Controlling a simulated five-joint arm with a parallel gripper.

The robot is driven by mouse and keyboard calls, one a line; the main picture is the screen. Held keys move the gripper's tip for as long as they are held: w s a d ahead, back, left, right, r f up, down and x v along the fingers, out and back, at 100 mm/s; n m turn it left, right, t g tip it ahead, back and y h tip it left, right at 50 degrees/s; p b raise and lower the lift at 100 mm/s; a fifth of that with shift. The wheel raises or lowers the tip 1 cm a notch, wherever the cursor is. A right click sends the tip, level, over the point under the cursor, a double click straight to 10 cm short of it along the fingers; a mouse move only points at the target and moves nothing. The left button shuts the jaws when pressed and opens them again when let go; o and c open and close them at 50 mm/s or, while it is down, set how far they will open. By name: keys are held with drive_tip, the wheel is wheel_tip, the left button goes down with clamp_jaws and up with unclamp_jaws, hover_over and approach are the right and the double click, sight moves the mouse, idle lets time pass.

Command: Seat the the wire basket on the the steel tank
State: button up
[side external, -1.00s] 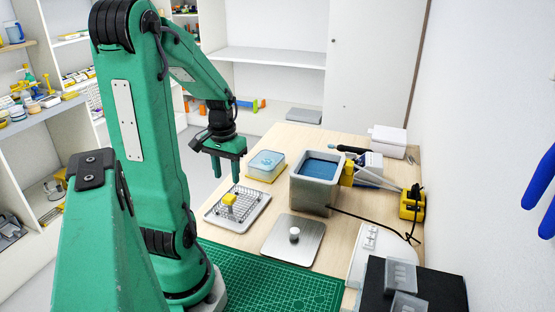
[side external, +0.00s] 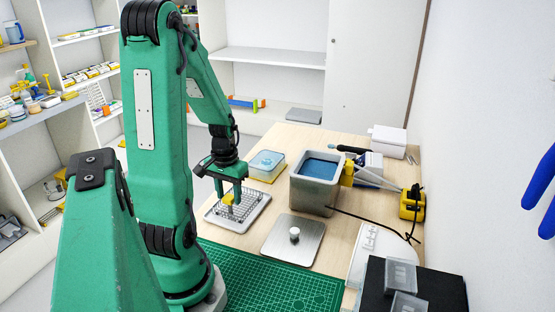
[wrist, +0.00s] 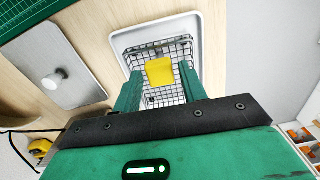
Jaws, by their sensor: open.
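The wire basket (side external: 222,213) sits on a pale grey tray (side external: 249,218) on the bench, with a yellow block-like grip (wrist: 159,72) standing up from it. My gripper (side external: 231,202) is open above the basket, its fingers on either side of the yellow grip. In the wrist view my gripper (wrist: 161,80) has one finger left and one right of the grip; whether they touch it I cannot tell. The steel tank (side external: 314,192) stands to the right of the basket, with blue liquid inside its open top. The basket's far part is partly hidden by the fingers.
A flat steel lid with a knob (side external: 293,250) lies in front of the tank. A clear container with a blue lid (side external: 267,163) stands behind the tray. A yellow device (side external: 411,204) with a black cable is at right. A green cutting mat (side external: 270,285) covers the front.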

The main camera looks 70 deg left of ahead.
drive_tip(key=shift+c, duration=0.2)
drive_tip(key=c, duration=0.7)
wheel_tip(320, 180, up, 11)
drive_tip(key=shift+r, duration=0.1)
drive_tip(key=shift+c, duration=0.2)
drive_tip(key=w+d+r, duration=0.2)
drive_tip(key=w, duration=0.6)
drive_tip(key=w+d+r, duration=0.2)
drive_tip(key=w, duration=0.5)
drive_tip(key=w+d+r+n, duration=0.1)
drive_tip(key=w+d+r, duration=0.1)
drive_tip(key=w, duration=0.6)
drive_tip(key=shift+w+r, duration=0.3)
drive_tip(key=shift+r, duration=0.05)
drive_tip(key=shift+d, duration=0.1)
